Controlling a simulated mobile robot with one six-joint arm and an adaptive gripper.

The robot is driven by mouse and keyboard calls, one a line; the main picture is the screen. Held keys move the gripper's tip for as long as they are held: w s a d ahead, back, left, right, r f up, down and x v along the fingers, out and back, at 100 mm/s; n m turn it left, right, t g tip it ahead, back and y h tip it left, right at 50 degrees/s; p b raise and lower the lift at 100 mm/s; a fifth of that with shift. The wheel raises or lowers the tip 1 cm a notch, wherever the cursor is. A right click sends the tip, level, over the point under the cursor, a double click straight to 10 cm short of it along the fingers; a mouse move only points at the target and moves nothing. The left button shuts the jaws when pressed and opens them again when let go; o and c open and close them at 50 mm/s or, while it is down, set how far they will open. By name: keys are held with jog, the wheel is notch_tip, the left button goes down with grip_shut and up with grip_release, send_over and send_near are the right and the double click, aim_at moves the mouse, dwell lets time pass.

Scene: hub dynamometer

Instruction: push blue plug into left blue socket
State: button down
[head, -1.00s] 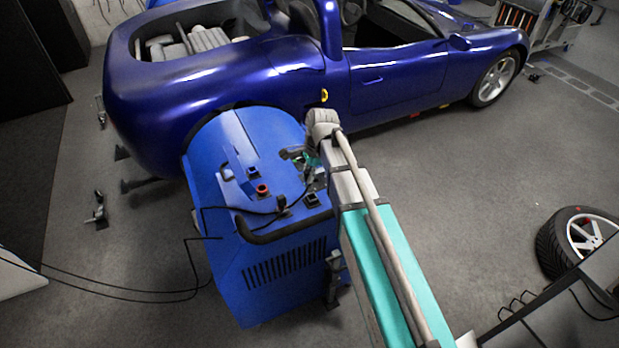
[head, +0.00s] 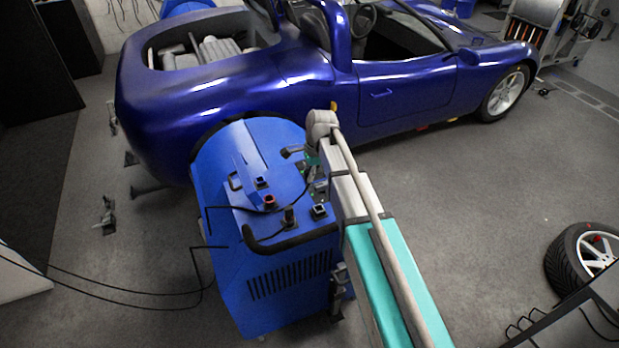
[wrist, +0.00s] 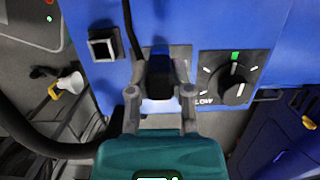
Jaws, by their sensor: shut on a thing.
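My gripper (wrist: 160,92) has its two grey fingers closed on the sides of a black plug body (wrist: 160,75) in the wrist view. Its far end points at the blue panel, and its tip is hidden, so I cannot tell whether it touches or enters a socket. In the head view my gripper (head: 316,182) is over the right side of the blue machine's top, largely hidden by my arm. A socket with a bluish rim (head: 262,182) sits on that top, left of my gripper. It is too small to tell more.
A square dark socket (wrist: 102,45) and a knob marked LOW (wrist: 235,82) flank the held plug. A red-ringed socket (head: 269,202), a black upright plug (head: 290,217) and cables are on the blue machine (head: 290,285). A blue car (head: 230,85) stands close behind.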

jog(key=shift+s+a, duration=2)
jog(key=shift+a, duration=4.2)
jog(key=w+a, duration=0.1)
jog(key=w, duration=0.2)
jog(key=w+a, duration=0.2)
jog(key=w, duration=0.1)
jog(key=w+a+b, duration=0.1)
jog(key=w, duration=0.2)
jog(key=shift+a+f, duration=0.15)
jog(key=shift+f, duration=0.25)
jog(key=shift+d+b+x, duration=0.15)
jog(key=shift+b+x, duration=0.55)
jog(key=shift+x, duration=0.05)
jog(key=shift+d+b+x, duration=0.15)
jog(key=shift+b+x, duration=0.55)
jog(key=shift+w, duration=0.15)
jog(key=shift+c, duration=2.3)
grip_release()
